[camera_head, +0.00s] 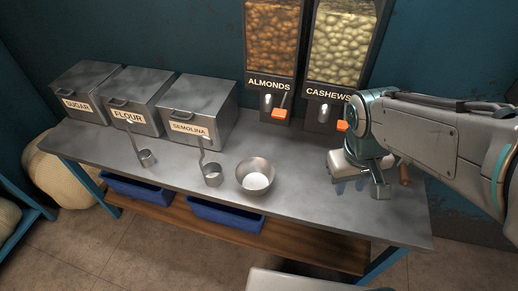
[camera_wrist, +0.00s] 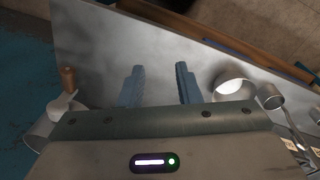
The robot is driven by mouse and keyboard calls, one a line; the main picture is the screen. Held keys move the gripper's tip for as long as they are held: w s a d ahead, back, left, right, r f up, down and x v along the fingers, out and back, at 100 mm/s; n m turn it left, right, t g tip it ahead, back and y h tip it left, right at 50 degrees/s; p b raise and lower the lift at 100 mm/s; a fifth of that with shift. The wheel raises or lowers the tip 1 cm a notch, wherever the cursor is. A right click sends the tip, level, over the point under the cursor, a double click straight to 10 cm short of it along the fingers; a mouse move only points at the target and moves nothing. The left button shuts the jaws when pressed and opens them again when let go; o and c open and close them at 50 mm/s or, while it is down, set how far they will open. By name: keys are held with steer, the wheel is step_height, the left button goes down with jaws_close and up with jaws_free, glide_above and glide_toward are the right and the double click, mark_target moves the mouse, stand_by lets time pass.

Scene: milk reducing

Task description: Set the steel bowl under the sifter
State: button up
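The steel bowl (camera_head: 256,176) stands upright on the metal table, near its front edge and right of two ladles. It is partly hidden at the right of the wrist view (camera_wrist: 236,86). My gripper (camera_head: 352,187) is right of the bowl above the table's right part. In the wrist view its two blue fingers (camera_wrist: 158,86) are spread with nothing between them. A wooden handle (camera_head: 405,174) shows just right of my gripper; it also shows at the left of the wrist view (camera_wrist: 68,78), beside a metal part. It may belong to the sifter, whose body is mostly hidden.
Two long-handled ladles (camera_head: 147,157) (camera_head: 212,175) stand left of the bowl. Sugar, flour and semolina bins (camera_head: 200,107) line the back left. Almond (camera_head: 268,50) and cashew (camera_head: 341,50) dispensers hang behind. Blue trays (camera_head: 225,214) sit under the tabletop. The tabletop between bowl and gripper is clear.

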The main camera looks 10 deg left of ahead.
steer(key=w+a+f+n+h+b, duration=0.1)
steer(key=w+a+f+n+h, duration=0.2)
steer(key=a+f+n, duration=0.35)
steer(key=n+t+h+b, duration=0.3)
steer(key=n+t+h, duration=0.2)
steer(key=n+t, duration=0.65)
glide_above(250, 193)
steer(key=s+a, duration=0.4)
steer(key=s, duration=0.6)
step_height(250, 193, down, 9)
steer(key=n+g, duration=0.2)
steer(key=shift+a+f+x, duration=0.1)
steer(key=shift+a+x, duration=0.05)
steer(key=shift+x, duration=2.15)
steer(key=shift+a+f+x, duration=0.1)
steer(key=shift+x, duration=2.15)
steer(key=shift+a+f+x, duration=0.1)
steer(key=shift+a+x, duration=0.05)
steer(key=shift+x, duration=2.15)
steer(key=shift+w, duration=0.2)
jaws_close()
